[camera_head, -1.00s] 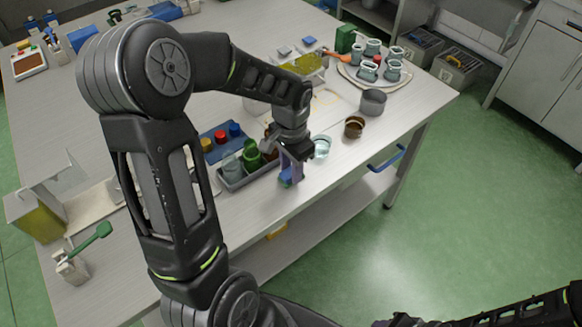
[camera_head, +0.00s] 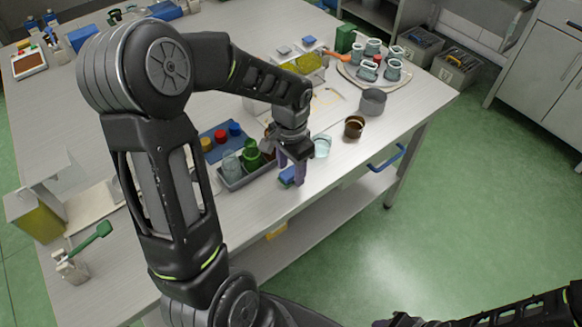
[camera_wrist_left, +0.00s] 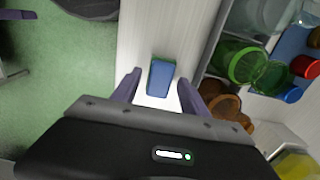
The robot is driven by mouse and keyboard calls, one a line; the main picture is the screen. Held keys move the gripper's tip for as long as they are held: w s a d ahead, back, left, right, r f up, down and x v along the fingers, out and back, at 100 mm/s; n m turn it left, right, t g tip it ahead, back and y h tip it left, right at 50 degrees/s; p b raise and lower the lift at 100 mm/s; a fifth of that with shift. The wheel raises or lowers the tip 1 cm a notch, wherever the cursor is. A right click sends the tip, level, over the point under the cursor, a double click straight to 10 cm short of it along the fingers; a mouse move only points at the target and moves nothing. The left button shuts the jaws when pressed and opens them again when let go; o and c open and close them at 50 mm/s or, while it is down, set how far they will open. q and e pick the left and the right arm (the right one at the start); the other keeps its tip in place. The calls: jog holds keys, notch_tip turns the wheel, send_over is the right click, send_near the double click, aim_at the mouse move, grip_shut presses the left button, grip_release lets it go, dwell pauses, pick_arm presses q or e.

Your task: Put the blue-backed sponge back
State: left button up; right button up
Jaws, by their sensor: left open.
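The blue-backed sponge (camera_wrist_left: 160,77) lies blue side up on the table near its front edge. It also shows in the head view (camera_head: 287,176), partly hidden by a finger. My left gripper (camera_head: 291,176) is open above the table at the sponge. In the left wrist view its fingertips (camera_wrist_left: 159,84) stand apart on either side of the sponge's near end, with clear gaps. I cannot tell whether a finger touches it. At the head view's bottom right, part of my right arm shows; its gripper is not clearly visible.
A grey tray (camera_head: 240,183) with green and clear glasses stands left of the gripper. A brown cup (camera_head: 354,127), a pale glass bowl (camera_head: 321,147) and a grey pot (camera_head: 373,102) stand to the right. The table's front edge (camera_wrist_left: 118,55) is close to the sponge.

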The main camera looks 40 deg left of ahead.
aim_at(291, 172)
pick_arm(q)
notch_tip(291, 172, up, 12)
dwell(0.4)
dwell(1.5)
